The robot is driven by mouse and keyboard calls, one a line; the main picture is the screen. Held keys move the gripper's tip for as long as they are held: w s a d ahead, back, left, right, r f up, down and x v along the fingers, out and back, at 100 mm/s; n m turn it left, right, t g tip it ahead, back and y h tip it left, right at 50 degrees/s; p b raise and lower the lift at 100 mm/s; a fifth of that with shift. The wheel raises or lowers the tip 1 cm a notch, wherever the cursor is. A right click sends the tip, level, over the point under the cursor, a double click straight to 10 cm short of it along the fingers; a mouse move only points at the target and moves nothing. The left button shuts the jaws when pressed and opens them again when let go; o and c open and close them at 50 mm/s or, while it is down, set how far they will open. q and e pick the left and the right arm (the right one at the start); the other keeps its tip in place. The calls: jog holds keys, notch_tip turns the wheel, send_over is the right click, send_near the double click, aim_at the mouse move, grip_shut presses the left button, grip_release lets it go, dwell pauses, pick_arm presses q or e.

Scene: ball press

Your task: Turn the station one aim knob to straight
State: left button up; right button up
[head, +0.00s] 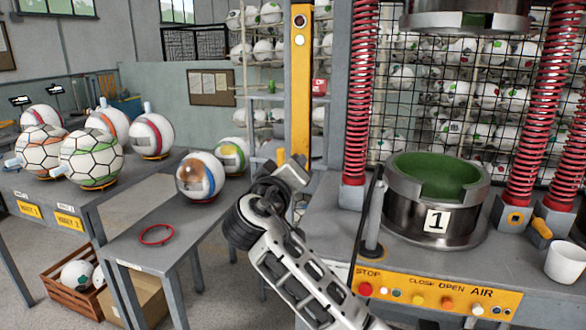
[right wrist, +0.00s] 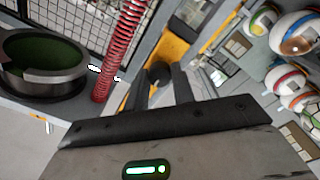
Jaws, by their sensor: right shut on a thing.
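The station one press cup (head: 435,205) is a steel ring with a green lining and a "1" plate; it also shows at the left of the right wrist view (right wrist: 45,68). My right gripper (head: 291,172) is at the foot of the yellow post (head: 301,85), left of the cup. In the right wrist view its two dark fingers (right wrist: 162,84) are shut on a dark round knob (right wrist: 160,71) in front of a yellow surface. The knob's pointing direction cannot be read; my gripper and wrist hide it in the head view. My left gripper is not in view.
Red springs (head: 358,90) stand beside the cup. A button panel (head: 440,295) is on the press front, with a white cup (head: 566,262) at right. A grey table (head: 150,225) at left holds balls and a red ring (head: 156,235). A crate (head: 75,285) stands below.

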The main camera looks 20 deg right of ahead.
dwell(0.3)
jog(key=o, duration=1)
jog(key=shift+s, duration=0.1)
pick_arm(q)
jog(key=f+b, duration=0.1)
jog(key=b, duration=0.1)
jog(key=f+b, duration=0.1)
jog(key=b, duration=0.1)
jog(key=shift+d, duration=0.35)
pick_arm(e)
jog(key=v, duration=1.6)
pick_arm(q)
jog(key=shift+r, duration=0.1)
